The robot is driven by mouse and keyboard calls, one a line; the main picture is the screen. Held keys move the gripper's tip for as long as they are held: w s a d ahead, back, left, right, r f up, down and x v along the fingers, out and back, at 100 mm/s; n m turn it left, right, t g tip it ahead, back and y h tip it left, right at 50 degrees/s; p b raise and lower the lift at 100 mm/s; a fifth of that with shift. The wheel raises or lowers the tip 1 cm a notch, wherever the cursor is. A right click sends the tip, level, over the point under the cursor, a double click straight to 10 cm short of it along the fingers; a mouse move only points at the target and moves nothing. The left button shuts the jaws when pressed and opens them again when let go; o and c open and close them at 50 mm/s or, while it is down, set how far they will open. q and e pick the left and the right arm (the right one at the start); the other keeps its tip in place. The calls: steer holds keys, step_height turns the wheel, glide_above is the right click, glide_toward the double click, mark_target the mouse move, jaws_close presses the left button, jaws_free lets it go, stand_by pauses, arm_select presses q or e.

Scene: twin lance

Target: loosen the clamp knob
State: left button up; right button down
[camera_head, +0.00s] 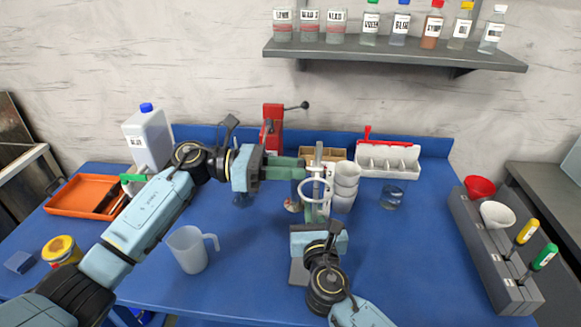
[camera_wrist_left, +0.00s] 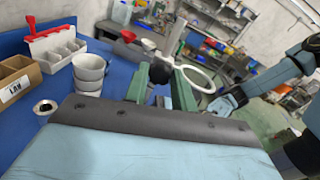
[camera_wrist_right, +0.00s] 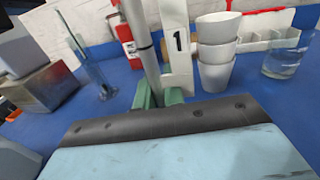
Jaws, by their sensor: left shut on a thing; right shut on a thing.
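The stand (camera_head: 318,160) is an upright metal rod with a white ring (camera_head: 315,190) on its clamp, in the middle of the table. My left gripper (camera_head: 300,170) reaches in from the left at the clamp's height. In the left wrist view its green fingers are shut on the dark clamp knob (camera_wrist_left: 160,72); the knob is mostly hidden in the head view. My right gripper (camera_head: 319,212) comes from the front, below the ring, and its green fingers (camera_wrist_right: 159,98) are shut on the stand's rod (camera_wrist_right: 143,50).
Stacked white cups (camera_head: 345,185) stand close right of the stand. A glass beaker (camera_head: 391,197) is farther right. A plastic jug (camera_head: 190,250) stands front left, an orange tray (camera_head: 62,207) far left, and a grey rack (camera_head: 475,235) at right. The front right table is clear.

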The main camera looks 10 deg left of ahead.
arm_select(q)
steer(key=o, duration=0.7)
steer(key=a, duration=1.2)
steer(key=shift+s, duration=0.4)
steer(key=shift+r, duration=0.1)
arm_select(e)
steer(key=c, duration=1.4)
jaws_free()
